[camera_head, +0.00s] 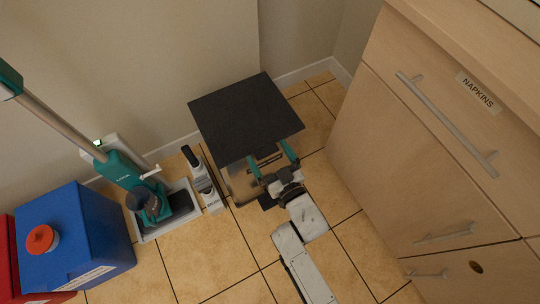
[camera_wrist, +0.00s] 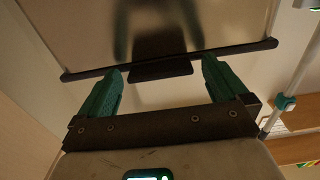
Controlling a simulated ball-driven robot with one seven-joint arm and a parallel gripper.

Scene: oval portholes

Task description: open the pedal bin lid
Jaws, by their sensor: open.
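The pedal bin has a flat black square lid (camera_head: 245,115) over a shiny metal body (camera_head: 241,186). The lid looks shut. A dark piece (camera_head: 266,202), perhaps the pedal, shows low at the bin's front, partly behind my arm. My gripper (camera_head: 268,152) is open and empty at the lid's front edge, its teal fingers pointing at the bin. In the wrist view the fingers (camera_wrist: 162,68) stand either side of a dark tab (camera_wrist: 160,71) on the bin's dark rim (camera_wrist: 235,51). The metal body (camera_wrist: 90,30) mirrors them. I cannot tell whether they touch.
A wooden drawer cabinet (camera_head: 400,140) labelled NAPKINS stands close on the right. A teal floor cleaner (camera_head: 128,172) on a grey tray (camera_head: 178,222), a blue box (camera_head: 75,240) and a red box (camera_head: 30,270) stand at the left. Tiled floor (camera_head: 225,245) is free in front of the bin.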

